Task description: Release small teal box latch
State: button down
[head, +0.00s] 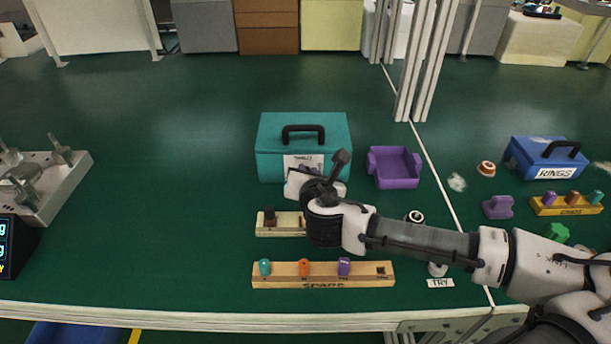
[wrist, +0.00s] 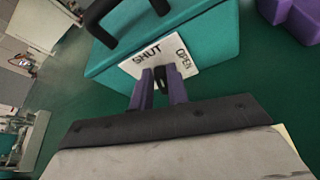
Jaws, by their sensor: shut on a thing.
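The teal box (head: 335,135) stands upright on the green bench with its lid down and a black handle on top. Its front bears a white plate marked SHUT and OPEN, clear in the wrist view (wrist: 160,58). The small dark latch (wrist: 162,84) sits at the lower edge of that plate. My gripper (wrist: 162,76) has its two purple fingers on either side of the latch and is shut on it. Exactly how far the latch is turned is hard to tell.
A purple open tray (head: 394,167) stands right of the teal box. A wooden peg rack (head: 325,283) lies in front, with a smaller wooden block (head: 265,231) behind it, partly under my arm. A blue RINGS box (head: 530,155) is farther right. The bench left is mostly clear.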

jog(key=m+y+b, duration=0.1)
jog(key=d+f+m+b, duration=0.1)
jog(key=m+b, duration=0.1)
jog(key=shift+d+t+y, duration=0.1)
jog(key=shift+t+y, duration=0.2)
jog(key=shift+y, duration=0.1)
jog(key=shift+d+m+y+b, duration=0.2)
jog(key=shift+m+y+b, duration=0.2)
jog(key=shift+m+b, duration=0.4)
jog(key=c, duration=1.4)
grip_release()
jog(key=shift+o, duration=0.2)
jog(key=shift+s, duration=0.1)
